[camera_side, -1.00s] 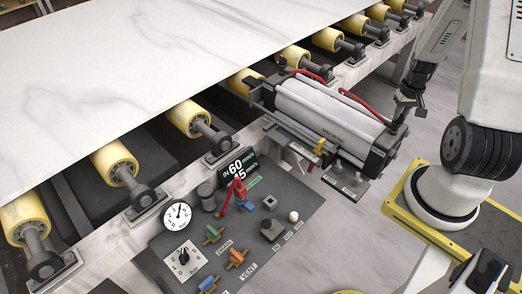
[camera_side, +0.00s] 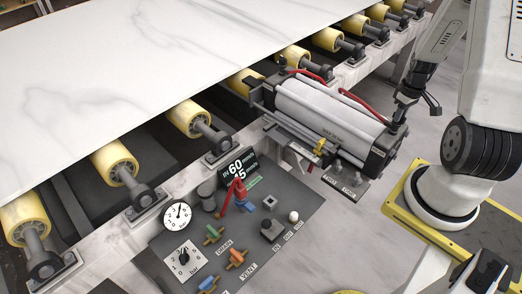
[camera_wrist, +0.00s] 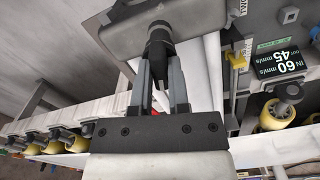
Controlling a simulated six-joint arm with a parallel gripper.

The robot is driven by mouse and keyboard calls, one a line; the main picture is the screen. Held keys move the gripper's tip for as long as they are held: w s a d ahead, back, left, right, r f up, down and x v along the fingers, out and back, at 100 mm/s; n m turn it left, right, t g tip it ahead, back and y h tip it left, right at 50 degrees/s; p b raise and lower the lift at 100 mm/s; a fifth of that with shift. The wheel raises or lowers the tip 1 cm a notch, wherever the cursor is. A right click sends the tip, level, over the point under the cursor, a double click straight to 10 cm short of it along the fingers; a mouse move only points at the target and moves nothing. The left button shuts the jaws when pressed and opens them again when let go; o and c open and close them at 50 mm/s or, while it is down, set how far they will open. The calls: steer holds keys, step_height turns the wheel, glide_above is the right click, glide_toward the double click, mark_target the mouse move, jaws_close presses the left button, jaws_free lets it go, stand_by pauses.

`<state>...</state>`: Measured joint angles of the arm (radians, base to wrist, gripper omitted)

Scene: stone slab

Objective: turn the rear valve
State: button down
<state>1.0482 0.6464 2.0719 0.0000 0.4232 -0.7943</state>
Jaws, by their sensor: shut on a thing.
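The rear valve, a black fitting (camera_side: 398,127), stands at the right end of the grey cylinder (camera_side: 325,108), where a red hose meets it. My gripper (camera_side: 409,104) is over that end in the side view, with one finger sticking out to the right. In the wrist view my gripper (camera_wrist: 159,68) has its two grey fingers on either side of the black valve (camera_wrist: 158,42) and is shut on it. The contact is small and partly hidden in the side view.
A dark control panel (camera_side: 166,258) with gauges, levers and a display (camera_side: 238,168) lies at the front. A white marble slab (camera_side: 130,70) rests on yellow rollers (camera_side: 190,117) behind. Red hoses (camera_side: 362,104) run above the cylinder.

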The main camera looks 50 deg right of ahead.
steer(key=c, duration=0.6)
jaws_free()
steer(key=shift+r, duration=0.15)
steer(key=shift+r, duration=3.8)
